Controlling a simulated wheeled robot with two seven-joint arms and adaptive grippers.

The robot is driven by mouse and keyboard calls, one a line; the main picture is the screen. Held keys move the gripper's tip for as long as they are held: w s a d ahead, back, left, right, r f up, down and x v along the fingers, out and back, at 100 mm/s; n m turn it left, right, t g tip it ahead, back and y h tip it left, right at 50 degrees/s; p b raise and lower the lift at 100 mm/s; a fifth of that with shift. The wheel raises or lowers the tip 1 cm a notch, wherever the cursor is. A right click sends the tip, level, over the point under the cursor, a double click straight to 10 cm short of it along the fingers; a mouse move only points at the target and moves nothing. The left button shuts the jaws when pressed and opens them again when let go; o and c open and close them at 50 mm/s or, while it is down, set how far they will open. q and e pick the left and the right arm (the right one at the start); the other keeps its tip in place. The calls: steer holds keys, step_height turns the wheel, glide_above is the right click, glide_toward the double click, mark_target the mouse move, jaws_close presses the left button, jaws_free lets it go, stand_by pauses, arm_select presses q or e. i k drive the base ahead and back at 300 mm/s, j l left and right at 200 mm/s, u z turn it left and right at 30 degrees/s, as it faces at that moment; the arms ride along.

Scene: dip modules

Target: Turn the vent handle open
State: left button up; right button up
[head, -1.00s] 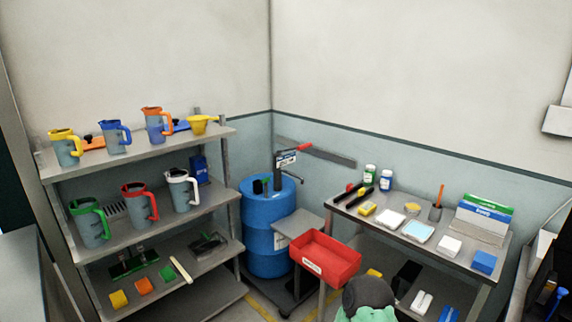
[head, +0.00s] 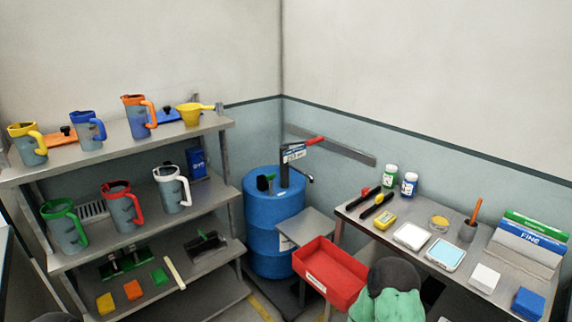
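A blue drum (head: 272,232) stands in the corner between the shelf and the bench. On its top is a dark pump (head: 285,176) with a labelled head, a red-tipped lever (head: 315,141) and a spout (head: 306,177) pointing right. Beside the pump, to the left, is a small black fitting (head: 265,183) with a bit of green. I cannot tell for sure which part is the vent handle or how it is turned. Neither gripper can be made out in the head view, and nothing touches the drum top.
Left, a shelf (head: 150,157) holds several jugs, a yellow funnel (head: 192,113) and cleaning tools. Right, a bench (head: 350,212) holds bottles, scales and boxes. A red bin (head: 330,275) stands before the drum. A dark, rounded shape with green stands at the bench's front edge.

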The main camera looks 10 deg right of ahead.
mark_target(269, 178)
steer(key=i+l+z, duration=0.1)
steer(key=i+l, duration=0.7)
steer(key=i, duration=0.15)
steer(key=i+l+u, duration=0.1)
steer(key=u, duration=0.35)
